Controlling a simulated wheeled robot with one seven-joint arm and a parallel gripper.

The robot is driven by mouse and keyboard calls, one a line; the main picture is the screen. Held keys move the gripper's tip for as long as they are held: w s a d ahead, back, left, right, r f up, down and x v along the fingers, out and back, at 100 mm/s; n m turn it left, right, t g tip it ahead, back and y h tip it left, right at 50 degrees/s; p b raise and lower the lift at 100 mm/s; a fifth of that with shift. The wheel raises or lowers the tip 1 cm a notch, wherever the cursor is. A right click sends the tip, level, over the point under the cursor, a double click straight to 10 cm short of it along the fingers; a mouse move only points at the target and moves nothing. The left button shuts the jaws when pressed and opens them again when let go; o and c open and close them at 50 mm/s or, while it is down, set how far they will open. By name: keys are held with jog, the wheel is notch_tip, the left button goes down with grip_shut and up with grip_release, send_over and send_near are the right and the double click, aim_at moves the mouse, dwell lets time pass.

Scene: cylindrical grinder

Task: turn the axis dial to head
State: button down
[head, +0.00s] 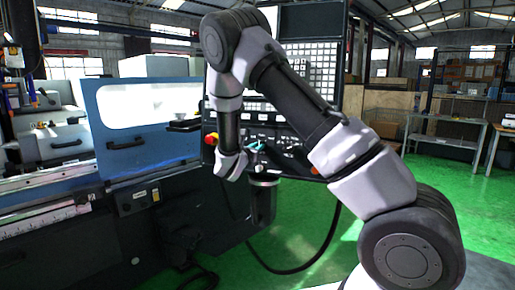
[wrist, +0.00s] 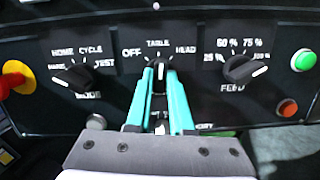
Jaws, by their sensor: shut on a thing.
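The axis dial (wrist: 160,76) is a black knob in the middle of the lower panel in the wrist view, with OFF, TABLE and HEAD printed around it. It looks upright, toward TABLE, though the fingers cover its sides. My gripper (wrist: 160,72) has its teal fingers shut on this dial, one on each side. In the head view my gripper (head: 257,146) reaches the lower part of the control panel (head: 281,133), where the dial is too small to make out.
The mode dial (wrist: 73,76) is left of the axis dial and the feed dial (wrist: 240,69) is right. A green button (wrist: 303,60) and a red button (wrist: 287,107) are at the right. A red-and-yellow emergency stop (head: 211,139) is at the panel's left.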

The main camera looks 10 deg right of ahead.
jog(key=m+g+h, duration=0.1)
jog(key=m, duration=0.6)
jog(key=shift+m, duration=0.3)
dwell(0.3)
jog(key=c, duration=0.8)
grip_release()
jog(key=shift+a, duration=0.15)
jog(key=v, duration=1)
jog(key=shift+s+a, duration=0.2)
jog(key=shift+s, duration=0.05)
jog(key=shift+r, duration=0.1)
jog(key=shift+d, duration=0.1)
